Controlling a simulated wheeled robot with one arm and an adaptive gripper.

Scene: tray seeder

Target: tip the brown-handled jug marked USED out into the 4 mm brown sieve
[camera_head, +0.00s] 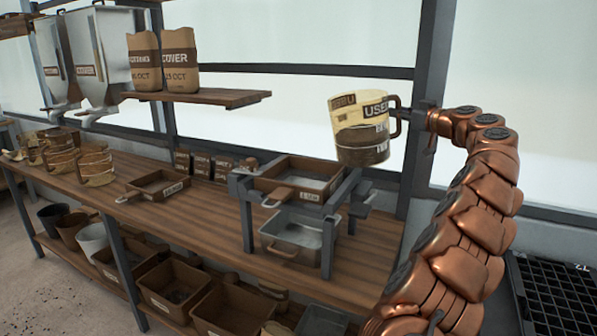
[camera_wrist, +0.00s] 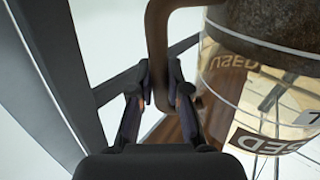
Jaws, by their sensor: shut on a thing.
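The clear jug marked USED (camera_head: 360,140) has a brown handle and dark material in its lower part. My gripper (camera_head: 415,117) is shut on its handle and holds it in the air, upright or only slightly tilted. In the wrist view, the fingers (camera_wrist: 160,98) close on the brown handle (camera_wrist: 157,50) beside the jug (camera_wrist: 270,75). A brown-framed sieve (camera_head: 297,187) sits in a grey stand below and left of the jug; its label is too small to read surely. Another brown sieve (camera_head: 157,186) lies on the bench to the left.
A metal pan (camera_head: 290,243) sits under the sieve in the stand (camera_head: 245,215). Several jugs (camera_head: 95,165) stand at the bench's left. Paper sacks (camera_head: 180,60) stand on a shelf (camera_head: 225,97) by metal hoppers (camera_head: 98,45).

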